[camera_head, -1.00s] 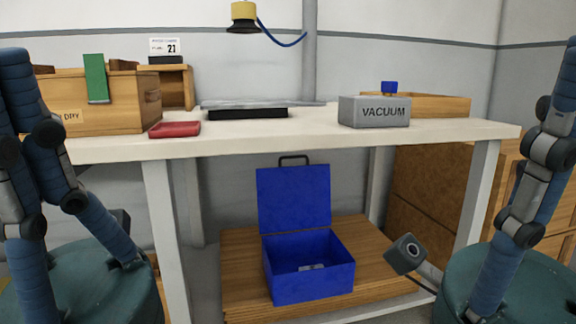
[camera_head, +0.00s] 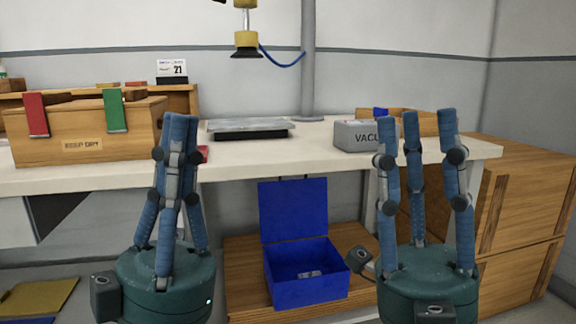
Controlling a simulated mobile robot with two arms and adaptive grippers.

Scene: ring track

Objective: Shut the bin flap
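The blue bin (camera_head: 307,290) sits on a low wooden platform under the workbench. Its blue flap (camera_head: 293,210) stands open, upright at the back edge, and the inside shows with a small grey item (camera_head: 308,274) in it. My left gripper (camera_head: 178,118) is raised, left of the bin, its fingers drawn together at the tips with nothing seen between them. My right gripper (camera_head: 415,118) is raised, right of the bin, with its fingers spread and empty. Both appear nearer the camera than the bin, apart from the flap.
The white workbench (camera_head: 240,155) spans above the bin. On it are a wooden box with red and green strips (camera_head: 85,135), a grey-topped black tray (camera_head: 248,128) and a grey VACUUM box (camera_head: 352,136). Wooden crates (camera_head: 520,200) stand right. A yellow suction cup (camera_head: 246,42) hangs above.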

